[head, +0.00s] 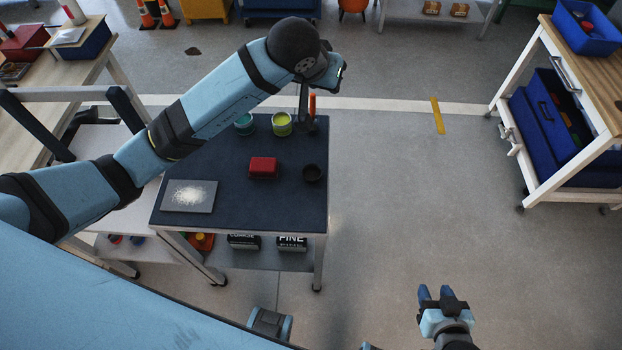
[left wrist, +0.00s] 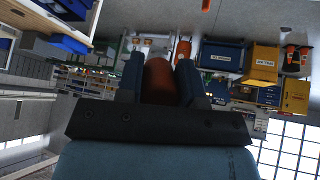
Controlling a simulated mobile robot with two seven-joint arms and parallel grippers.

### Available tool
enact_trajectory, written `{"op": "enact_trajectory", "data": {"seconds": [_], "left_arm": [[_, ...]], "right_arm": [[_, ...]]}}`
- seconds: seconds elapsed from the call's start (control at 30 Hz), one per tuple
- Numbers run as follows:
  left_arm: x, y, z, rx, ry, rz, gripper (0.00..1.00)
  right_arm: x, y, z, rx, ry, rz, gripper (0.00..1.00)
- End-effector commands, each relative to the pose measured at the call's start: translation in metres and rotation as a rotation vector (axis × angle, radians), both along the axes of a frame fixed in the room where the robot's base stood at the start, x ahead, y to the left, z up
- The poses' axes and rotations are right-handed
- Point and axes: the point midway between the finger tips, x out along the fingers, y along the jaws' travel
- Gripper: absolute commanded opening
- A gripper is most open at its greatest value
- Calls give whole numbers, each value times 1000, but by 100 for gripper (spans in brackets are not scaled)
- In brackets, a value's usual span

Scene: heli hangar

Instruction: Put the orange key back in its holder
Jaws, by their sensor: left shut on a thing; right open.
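The orange key (head: 312,104) shows as a small upright orange piece at the far right corner of the dark-topped cart. It stands beside a dark upright piece (head: 303,100), which may be its holder; I cannot tell whether they touch. In the left wrist view, an orange-brown rounded thing (left wrist: 159,82), seemingly the key, sits between the fingers of my left gripper (left wrist: 160,80). That gripper is shut on it. In the head view its fingers are mostly hidden by the wrist above that corner. My right gripper (head: 435,296) is open and empty, low over the floor at the right.
The cart top (head: 225,165) holds a red block (head: 263,168), a small dark cup (head: 312,173), a yellow-green pot (head: 282,125), a teal pot (head: 244,125) and a grey plate (head: 202,207) with white powder. A wooden-topped bench (head: 590,70) stands right.

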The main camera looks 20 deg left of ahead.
Motion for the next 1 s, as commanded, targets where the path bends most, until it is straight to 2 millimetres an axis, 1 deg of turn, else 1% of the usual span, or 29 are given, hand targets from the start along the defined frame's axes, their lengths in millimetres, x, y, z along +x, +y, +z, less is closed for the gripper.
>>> {"op": "enact_trajectory", "data": {"seconds": [0.03, 0.1, 0.2, 0.3, 0.4, 0.57, 0.67, 0.77, 1.0], "left_arm": [[3, -6, -16, 25, 98, 50, 0], [1, -10, -37, 40, 281, 149, 0], [-4, -8, -58, 32, 511, 275, 0], [-7, 0, -71, 7, 676, 369, 0], [-9, 9, -77, -24, 784, 429, 0], [-10, 18, -80, -50, 867, 469, 0], [-11, 18, -93, -55, 880, 473, 0], [-12, 18, -118, -54, 882, 473, 0], [-12, 17, -183, -56, 881, 472, 0]], "right_arm": [[0, 1, -14, 3, 1, 1, 43], [-1, 2, -26, 6, 3, 1, 43], [-2, 4, -40, 11, 12, 1, 43], [-3, 5, -51, 12, 21, 1, 43], [-2, 5, -59, 14, 23, 1, 43], [0, 6, -60, 16, 17, 0, 43], [0, 5, -57, 16, 15, -1, 43], [1, 5, -54, 16, 12, -1, 43], [2, 4, -49, 12, 6, -2, 43]]}}
